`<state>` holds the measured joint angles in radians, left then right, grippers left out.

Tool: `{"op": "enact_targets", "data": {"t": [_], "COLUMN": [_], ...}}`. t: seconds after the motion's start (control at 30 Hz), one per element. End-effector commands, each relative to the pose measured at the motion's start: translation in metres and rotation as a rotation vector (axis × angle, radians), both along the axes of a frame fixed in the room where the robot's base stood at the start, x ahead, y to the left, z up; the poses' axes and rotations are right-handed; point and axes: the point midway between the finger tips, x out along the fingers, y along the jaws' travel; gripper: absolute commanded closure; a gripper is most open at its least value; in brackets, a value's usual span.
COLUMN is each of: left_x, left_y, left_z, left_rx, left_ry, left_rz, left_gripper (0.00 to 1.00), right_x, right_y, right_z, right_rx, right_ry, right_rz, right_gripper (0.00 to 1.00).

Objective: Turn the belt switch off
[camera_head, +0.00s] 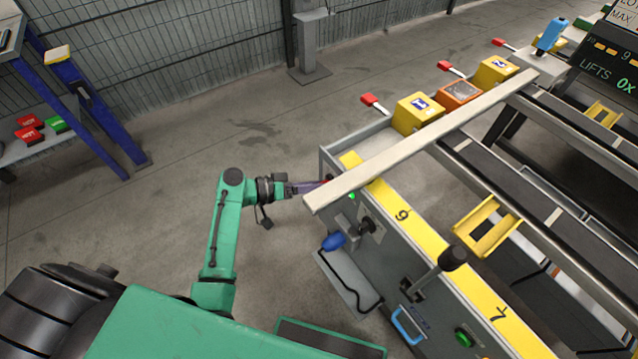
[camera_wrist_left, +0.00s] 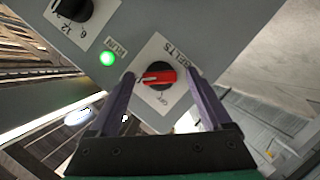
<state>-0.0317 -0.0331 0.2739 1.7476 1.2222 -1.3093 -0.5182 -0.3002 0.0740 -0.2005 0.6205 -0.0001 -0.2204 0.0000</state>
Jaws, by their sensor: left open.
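The belt switch (camera_wrist_left: 160,77) is a black round knob with a red bar, on a white plate marked BELTS, in the left wrist view. Its red bar lies nearly level across the picture; the small position marks are too small to read surely. My left gripper (camera_wrist_left: 160,88) is open, with one purple finger on each side of the knob; I cannot tell whether they touch it. In the head view my left gripper (camera_head: 310,187) is at the end of the table's cabinet, and the switch is mostly hidden there. My right gripper is not in view.
A green lamp (camera_wrist_left: 107,59) and a black dial (camera_wrist_left: 73,9) sit beside the switch on the grey panel. A pale beam (camera_head: 420,140) crosses above the cabinet near my gripper. A black lever (camera_head: 453,257) rises from the cabinet's front. The floor left of it is clear.

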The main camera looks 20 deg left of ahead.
Motion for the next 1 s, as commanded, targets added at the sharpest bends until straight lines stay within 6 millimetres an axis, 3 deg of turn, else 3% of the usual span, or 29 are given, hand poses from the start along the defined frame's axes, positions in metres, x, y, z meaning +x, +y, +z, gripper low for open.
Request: {"op": "enact_targets", "data": {"t": [0.27,0.4,0.47,0.5,1.0], "left_x": [0.0019,0.0018,0.0018,0.0018,0.0020], "left_y": [-0.0034,-0.0031,-0.0029,-0.0029,-0.0018], "left_z": [-0.0011,-0.0011,-0.0011,-0.0011,-0.0025], "left_rx": [-0.001,0.000,0.000,-0.001,-0.092], "left_ry": [0.000,0.000,0.000,0.001,0.079], "left_rz": [-0.001,0.000,0.000,0.000,-0.001], "left_gripper": [0.18,0.71,0.94,1.00,1.00], "right_x": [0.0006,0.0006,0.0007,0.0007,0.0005], "right_y": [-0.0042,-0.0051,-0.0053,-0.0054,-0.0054], "right_z": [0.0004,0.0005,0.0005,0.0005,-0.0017], "right_rx": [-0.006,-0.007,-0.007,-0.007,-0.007], "right_ry": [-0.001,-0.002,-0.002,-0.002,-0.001], "right_rz": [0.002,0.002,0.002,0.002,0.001], "right_gripper": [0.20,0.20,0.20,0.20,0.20]}}
